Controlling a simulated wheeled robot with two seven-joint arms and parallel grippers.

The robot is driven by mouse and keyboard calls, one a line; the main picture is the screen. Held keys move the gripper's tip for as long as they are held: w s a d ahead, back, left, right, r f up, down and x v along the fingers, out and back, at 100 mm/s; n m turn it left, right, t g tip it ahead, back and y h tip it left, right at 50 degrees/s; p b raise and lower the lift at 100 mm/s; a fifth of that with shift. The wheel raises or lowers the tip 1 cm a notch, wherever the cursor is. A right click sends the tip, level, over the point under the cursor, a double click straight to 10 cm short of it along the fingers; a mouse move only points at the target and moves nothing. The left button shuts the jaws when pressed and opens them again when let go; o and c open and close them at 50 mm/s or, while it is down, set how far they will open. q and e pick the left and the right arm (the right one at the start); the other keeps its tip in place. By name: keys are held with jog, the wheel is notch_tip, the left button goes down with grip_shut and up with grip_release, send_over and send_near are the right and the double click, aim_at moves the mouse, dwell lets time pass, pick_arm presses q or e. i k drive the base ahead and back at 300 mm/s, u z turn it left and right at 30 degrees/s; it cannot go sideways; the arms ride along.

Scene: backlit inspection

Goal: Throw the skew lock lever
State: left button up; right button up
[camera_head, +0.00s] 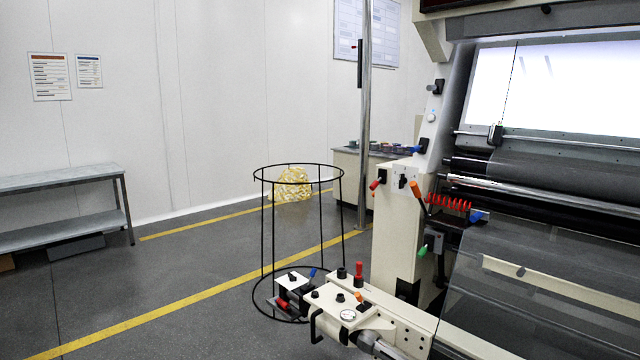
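A cream and black inspection machine (402,225) fills the right side of the head view. Several coloured handles are on it, and I cannot tell which one is the skew lock lever. An orange-tipped lever (418,192) slants on the upright's face, with a red handle (376,184) to its left. A green handle (422,250) sits lower, and a blue one (420,147) higher. A red-knobbed lever (359,270) stands upright on the low front arm, near an orange knob (360,297). Neither of my grippers shows.
A black wire hoop stand (262,230) stands on the floor left of the machine. A grey bench (60,180) is at the far left. A metal pole (365,120) rises behind the machine. The floor between bench and hoop stand is clear.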

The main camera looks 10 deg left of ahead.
aim_at(373, 187)
jog(key=u, duration=0.2)
jog(key=i, duration=0.3)
jog(key=u, duration=0.8)
jog(key=i, duration=1.35)
jog(key=z, duration=0.7)
jog(key=i, duration=1)
jog(key=z, duration=0.95)
